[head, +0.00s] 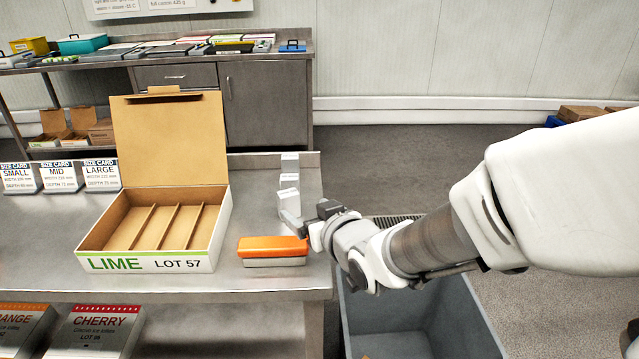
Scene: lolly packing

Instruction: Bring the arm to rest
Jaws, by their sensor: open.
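My arm reaches in from the right in the head view. My gripper (289,205) is at the right end of the steel table (190,275), just behind an orange-topped block with a grey base (272,250). The gripper is open. Its fingers are small and partly hidden by the wrist, and I see nothing held between them. White labels or cards (289,181) show just behind the fingers. I cannot tell whether the fingers touch them.
An open LIME carton (148,262) with empty dividers stands left of the gripper, its lid raised. Size cards (62,178) stand farther left. A grey bin (420,325) is on the floor under my arm. A back bench (265,100) holds several items.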

